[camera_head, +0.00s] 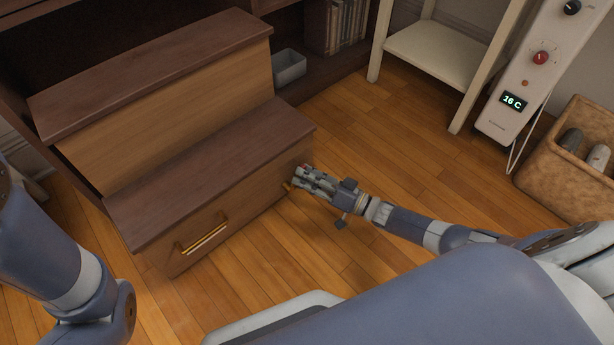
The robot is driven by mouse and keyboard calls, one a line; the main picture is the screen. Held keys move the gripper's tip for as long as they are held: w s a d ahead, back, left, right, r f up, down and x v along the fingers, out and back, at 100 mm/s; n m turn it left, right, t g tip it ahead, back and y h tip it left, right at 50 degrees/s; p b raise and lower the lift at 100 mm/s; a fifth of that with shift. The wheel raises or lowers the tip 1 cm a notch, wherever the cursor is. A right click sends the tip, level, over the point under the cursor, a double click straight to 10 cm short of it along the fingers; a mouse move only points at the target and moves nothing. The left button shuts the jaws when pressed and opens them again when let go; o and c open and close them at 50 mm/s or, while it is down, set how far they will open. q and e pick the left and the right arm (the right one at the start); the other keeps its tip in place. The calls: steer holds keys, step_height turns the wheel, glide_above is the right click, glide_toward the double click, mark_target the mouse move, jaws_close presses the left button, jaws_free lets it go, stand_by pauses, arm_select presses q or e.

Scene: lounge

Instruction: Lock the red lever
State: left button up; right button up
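A wooden step unit (218,157) with dark brown treads stands at left, with a gold bar handle (203,234) on the lower front. My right gripper (298,178) is at the right end of that front, beside a small gold-coloured piece (287,187). A tiny reddish spot (306,166) shows by the fingertips; I cannot tell whether it is the red lever, as the gripper covers most of that spot. Whether the fingers are open or shut on anything is unclear. My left arm shows at the left edge, but its gripper is out of view.
A grey bin (289,67) and a shelf of books (346,25) are behind the steps. A cream side table (435,52), a white heater (520,85) reading 16 C and a tan basket (570,170) stand at right. The wooden floor between is clear.

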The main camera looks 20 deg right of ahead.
steer(key=v, duration=1.2)
steer(key=shift+f, duration=0.1)
